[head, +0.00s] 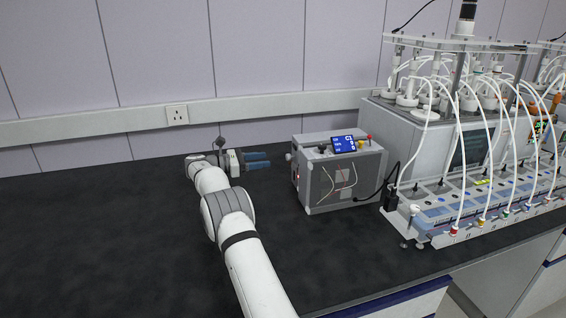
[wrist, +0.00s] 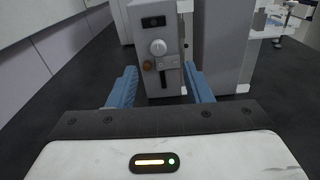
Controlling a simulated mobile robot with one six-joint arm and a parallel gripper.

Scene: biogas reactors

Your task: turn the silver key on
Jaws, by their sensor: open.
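A grey box-shaped device (head: 340,175) stands on the dark bench, right of my gripper (head: 258,160) in the head view. My gripper is open and empty, with its blue fingers pointing at the device's left side, a gap away. In the wrist view, the device's narrow panel (wrist: 172,24) is ahead, between and beyond the fingertips (wrist: 161,78). It carries a round silver-white knob (wrist: 158,47), a small brass-coloured fitting (wrist: 147,65) and a grey metal piece (wrist: 170,63) beside that. I cannot tell for sure which of these is the silver key. Neither finger visibly touches the panel.
A blue-lit display (head: 343,144) sits on top of the device. A reactor rig (head: 440,125) with many white tubes stands to the right. The wall (head: 150,60) with a socket (head: 177,114) is behind. The bench's left part (head: 90,230) is clear.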

